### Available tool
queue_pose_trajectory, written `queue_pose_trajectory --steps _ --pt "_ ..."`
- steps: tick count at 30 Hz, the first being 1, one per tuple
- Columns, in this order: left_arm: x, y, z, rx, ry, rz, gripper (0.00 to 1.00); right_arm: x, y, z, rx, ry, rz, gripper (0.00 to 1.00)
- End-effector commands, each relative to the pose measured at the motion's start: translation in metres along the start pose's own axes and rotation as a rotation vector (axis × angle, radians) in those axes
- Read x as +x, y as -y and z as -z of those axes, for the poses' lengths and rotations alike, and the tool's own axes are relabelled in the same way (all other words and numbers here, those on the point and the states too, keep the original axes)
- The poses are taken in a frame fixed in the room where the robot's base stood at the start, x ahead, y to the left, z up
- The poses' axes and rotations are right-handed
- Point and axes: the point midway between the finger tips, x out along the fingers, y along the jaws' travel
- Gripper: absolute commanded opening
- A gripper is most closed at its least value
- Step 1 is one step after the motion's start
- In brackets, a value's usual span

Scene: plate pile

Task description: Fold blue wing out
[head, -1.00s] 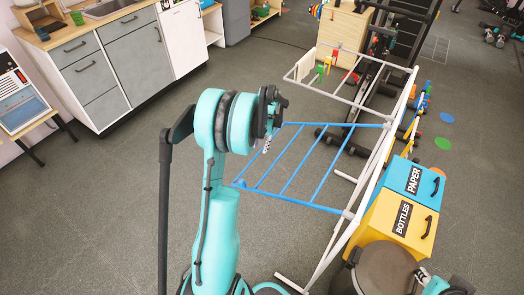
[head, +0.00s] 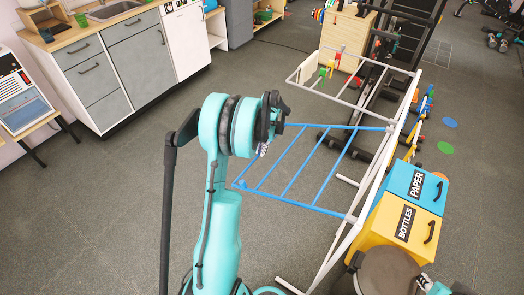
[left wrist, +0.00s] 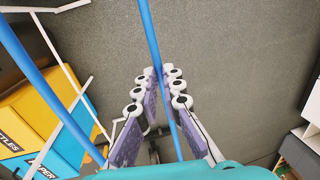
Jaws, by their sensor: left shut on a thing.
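The blue wing (head: 298,203) is a blue frame with several bars on a white drying rack (head: 378,172). It sticks out to the left of the rack and looks roughly level. My left gripper (head: 264,148) is at the wing's outer side, partly hidden by my arm. In the left wrist view my left gripper (left wrist: 162,92) is shut around a blue bar of the wing (left wrist: 150,35), which runs between its fingers. My right gripper (head: 426,282) shows only in part at the bottom right, and its jaws cannot be made out.
A yellow BOTTLES bin (head: 386,225) and a blue PAPER bin (head: 408,181) stand right of the rack. A round dark lid (head: 388,270) is in front of them. The rack's white far wing (head: 345,98) holds small coloured items. Floor to the left is clear up to the cabinets (head: 125,65).

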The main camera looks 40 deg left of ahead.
Motion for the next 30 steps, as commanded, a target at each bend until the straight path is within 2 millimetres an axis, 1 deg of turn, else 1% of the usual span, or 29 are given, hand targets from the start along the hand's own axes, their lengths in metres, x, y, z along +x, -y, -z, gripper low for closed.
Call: queue_pose_trajectory --steps 1,8,9,12,15,16,17,18,20,21,30 --pt "-0.016 0.006 0.000 0.002 -0.001 0.025 0.00 -0.009 0.000 0.007 0.000 0.000 0.000 0.29" --pt "-0.080 0.034 0.000 0.003 0.000 0.184 0.00 -0.040 0.000 0.029 0.000 0.000 0.000 0.29" --pt "-0.092 0.037 0.000 0.003 0.000 0.212 0.00 -0.044 0.000 0.032 0.000 0.000 0.000 0.29" --pt "-0.120 0.046 0.000 0.002 -0.001 0.279 0.00 -0.056 0.000 0.040 0.000 0.000 0.000 0.29" --pt "-0.145 0.052 0.000 0.001 -0.001 0.306 0.00 -0.067 0.000 0.048 0.000 0.000 0.000 0.29" --pt "-0.151 0.053 0.000 0.001 -0.001 0.307 0.00 -0.070 0.000 0.050 0.000 0.000 0.000 0.29" --pt "-0.156 0.054 0.000 0.001 -0.001 0.307 0.00 -0.072 0.000 0.052 0.000 0.000 0.000 0.29" --pt "-0.148 0.053 0.001 0.001 -0.001 0.306 0.08 -0.067 0.000 0.049 0.000 0.000 0.000 0.29" --pt "-0.146 0.053 0.001 0.001 -0.001 0.306 0.24 -0.066 0.000 0.047 0.000 0.000 0.000 0.29" --pt "-0.146 0.053 0.001 0.001 -0.001 0.306 0.29 -0.065 0.000 0.047 0.000 0.000 0.000 0.29" --pt "-0.145 0.053 0.000 0.000 -0.001 0.305 0.29 -0.065 0.000 0.047 0.000 0.000 0.000 0.29"
